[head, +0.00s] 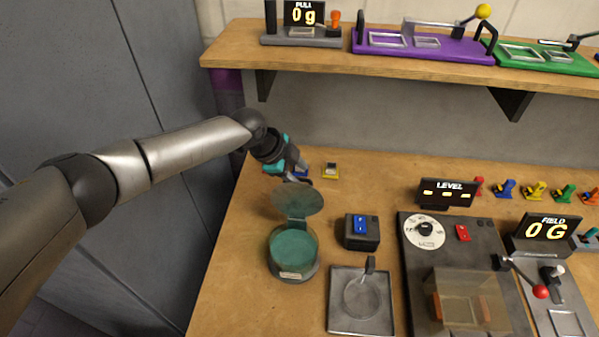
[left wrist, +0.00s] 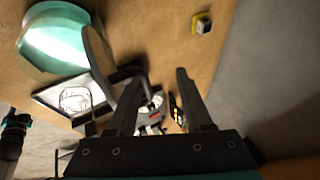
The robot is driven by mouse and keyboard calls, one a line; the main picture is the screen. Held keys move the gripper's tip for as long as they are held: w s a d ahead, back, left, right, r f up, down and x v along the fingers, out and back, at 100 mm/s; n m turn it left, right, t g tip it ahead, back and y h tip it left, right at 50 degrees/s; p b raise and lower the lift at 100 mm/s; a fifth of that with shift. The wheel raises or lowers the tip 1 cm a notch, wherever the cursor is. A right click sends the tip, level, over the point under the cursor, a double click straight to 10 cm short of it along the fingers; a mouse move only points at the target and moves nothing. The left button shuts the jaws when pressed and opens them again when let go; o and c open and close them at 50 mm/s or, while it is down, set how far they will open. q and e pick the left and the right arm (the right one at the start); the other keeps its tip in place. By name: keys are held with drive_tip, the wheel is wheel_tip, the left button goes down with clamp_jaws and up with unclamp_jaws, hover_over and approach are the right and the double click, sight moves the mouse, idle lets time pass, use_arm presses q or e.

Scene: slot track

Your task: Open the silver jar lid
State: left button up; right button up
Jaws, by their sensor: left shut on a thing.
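The jar (head: 293,250) is round with a teal interior and a small label on its front, standing at the left of the bench. Its silver lid (head: 298,203) is hinged at the back and stands raised, so the jar mouth is open. My left gripper (head: 299,174) is just behind the lid, shut on its handle; the fingers partly hide the contact. In the left wrist view the jar (left wrist: 62,40) is at the upper left, the lid (left wrist: 98,62) shows nearly edge-on, and its dark handle (left wrist: 130,73) reaches to my left gripper (left wrist: 160,80).
A black box with a blue switch (head: 361,231) stands right of the jar. A grey plate with a ring (head: 361,300) lies in front. A wooden shelf (head: 400,66) overhangs the back.

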use_arm(q)
drive_tip(key=shift+t, duration=0.3)
drive_tip(key=w+r, duration=0.1)
drive_tip(key=a+r, duration=0.1)
drive_tip(key=r, duration=0.1)
drive_tip(key=w+a+r+p, duration=0.1)
drive_tip(key=shift+w+r, duration=0.3)
drive_tip(key=shift+o, duration=0.4)
drive_tip(key=shift+a+r, duration=0.15)
drive_tip(key=shift+r, duration=0.1)
drive_tip(key=shift+w+a+r+p, duration=0.1)
drive_tip(key=shift+a+r+p, duration=0.05)
drive_tip(key=shift+r+p, duration=0.15)
drive_tip(key=shift+c, duration=0.4)
drive_tip(key=w+a+r+p, duration=0.2)
drive_tip(key=a+r+p, duration=0.2)
drive_tip(key=r, duration=0.5)
drive_tip(key=shift+r, duration=0.1)
drive_tip(key=shift+d, duration=0.1)
